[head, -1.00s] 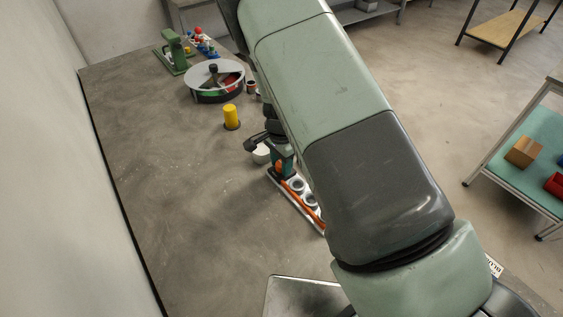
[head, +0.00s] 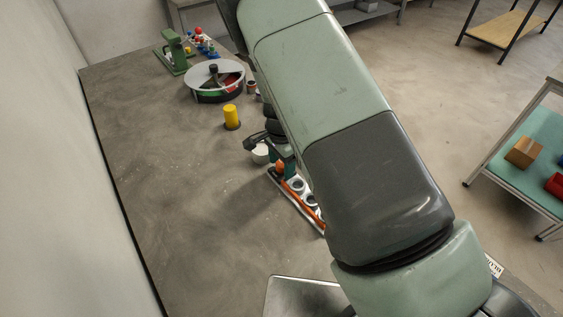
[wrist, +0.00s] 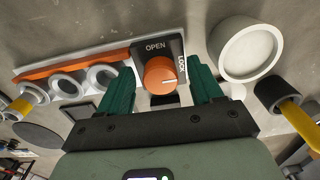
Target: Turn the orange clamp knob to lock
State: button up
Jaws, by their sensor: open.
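The orange clamp knob (wrist: 160,76) sits between my gripper's two green fingers in the wrist view, on a dark plate with OPEN and LOCK labels. My gripper (wrist: 160,88) is open, a finger on each side of the knob with a visible gap. In the head view the knob (head: 280,167) is a small orange spot beside my gripper, and my arm hides much of the jig. The white jig plate (wrist: 120,58) carries an orange bar (wrist: 75,63) and several grey rings.
A white round cup (wrist: 246,50) stands right of the knob, and a yellow cylinder in a dark holder (wrist: 296,112) is beyond it. In the head view a round carousel (head: 215,80) stands farther back. The table's left side is clear.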

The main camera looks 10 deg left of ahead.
notch_tip(320, 180, up, 11)
dwell(0.6)
jog(key=shift+f, duration=0.1)
notch_tip(320, 180, up, 13)
jog(key=n+y, duration=0.2)
send_over(282, 164)
jog(key=s+d, duration=0.2)
jog(key=d, duration=0.2)
jog(key=s+d+r+n+t, duration=0.25)
jog(key=s+d+r, duration=0.35)
jog(key=r, duration=0.4)
jog(key=s+d+r+n+t+h, duration=0.1)
jog(key=s+d+r+n, duration=0.1)
jog(key=s, duration=0.6)
jog(key=s+d+r+n+t+h, duration=0.1)
jog(key=s+d+r+n+t, duration=0.1)
jog(key=s+d+r, duration=0.3)
jog(key=s+d+n, duration=0.1)
jog(key=s, duration=0.3)
jog(key=shift+d+r, duration=0.15)
jog(key=shift+d, duration=0.1)
